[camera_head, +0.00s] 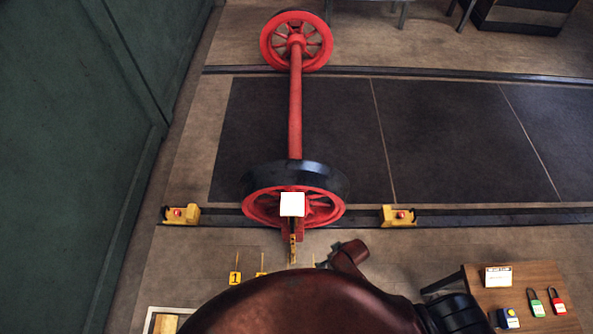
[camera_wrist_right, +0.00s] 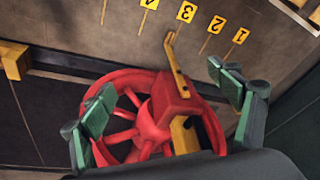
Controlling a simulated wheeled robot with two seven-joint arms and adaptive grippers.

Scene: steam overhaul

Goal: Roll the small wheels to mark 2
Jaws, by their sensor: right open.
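The small wheels are a red wheelset: a near wheel (camera_head: 262,208) and a far wheel (camera_head: 268,42) joined by a red axle (camera_head: 295,110). The near wheel also shows in the right wrist view (camera_wrist_right: 120,85). A red block (camera_wrist_right: 172,105) at the near wheel carries a yellow pointer (camera_wrist_right: 179,72). The pointer tip appears by the line of mark 3 (camera_wrist_right: 187,11). Mark 2 (camera_wrist_right: 217,24) is next to it, on the side of mark 1 (camera_wrist_right: 240,35). My right gripper (camera_wrist_right: 160,105) is open, its green fingers apart with the wheel and block seen between them. My left gripper is out of view.
Yellow chocks stand on the near rail, left (camera_head: 188,215) and right (camera_head: 398,217) of the wheel, both apart from it. A small table (camera_head: 540,275) with padlocks is at lower right. A green wall (camera_head: 75,140) bounds the left. My arm hides part of the marks.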

